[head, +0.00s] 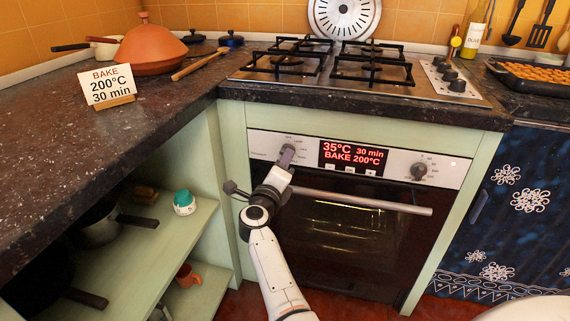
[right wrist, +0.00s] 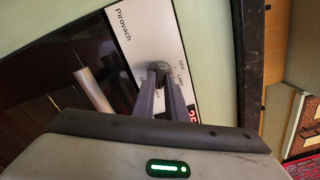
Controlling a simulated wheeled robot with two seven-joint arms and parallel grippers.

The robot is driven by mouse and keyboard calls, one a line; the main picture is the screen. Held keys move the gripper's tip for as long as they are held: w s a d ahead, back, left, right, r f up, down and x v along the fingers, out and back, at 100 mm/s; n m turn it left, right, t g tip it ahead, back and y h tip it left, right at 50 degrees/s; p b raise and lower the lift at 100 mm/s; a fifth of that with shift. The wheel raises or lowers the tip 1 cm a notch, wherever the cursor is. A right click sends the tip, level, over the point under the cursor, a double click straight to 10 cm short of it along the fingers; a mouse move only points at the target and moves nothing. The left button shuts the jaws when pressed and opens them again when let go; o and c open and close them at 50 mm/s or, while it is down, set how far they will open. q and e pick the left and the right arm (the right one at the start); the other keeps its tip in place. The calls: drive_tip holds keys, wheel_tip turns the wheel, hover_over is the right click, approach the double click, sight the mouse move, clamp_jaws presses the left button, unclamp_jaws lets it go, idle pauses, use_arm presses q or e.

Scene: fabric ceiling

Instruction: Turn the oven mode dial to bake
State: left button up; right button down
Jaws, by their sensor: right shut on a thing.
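The oven (head: 340,245) has a white control panel (head: 450,168) below the counter. My right gripper (head: 287,153) is at the left dial of that panel and mostly covers it in the head view. In the right wrist view, the fingers (right wrist: 160,80) are shut on the dark mode dial (right wrist: 159,66), with printed labels around it. The dial's pointer is hidden. The red display (head: 353,155) reads 35°C, 30 min, BAKE 200°C. My left gripper is not in view.
A second dial (head: 418,171) is on the panel's right. The oven door handle (head: 365,201) runs just below. A card (head: 107,86) on the counter reads BAKE 200°C 30 min. Open shelves (head: 150,245) with a teal timer (head: 184,202) are left of the oven.

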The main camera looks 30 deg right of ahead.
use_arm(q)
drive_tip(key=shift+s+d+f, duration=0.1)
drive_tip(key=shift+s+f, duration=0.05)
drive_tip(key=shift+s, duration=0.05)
use_arm(e)
drive_tip(key=shift+f+m, duration=0.1)
drive_tip(key=shift+m, duration=0.3)
drive_tip(key=c, duration=1.8)
unclamp_jaws()
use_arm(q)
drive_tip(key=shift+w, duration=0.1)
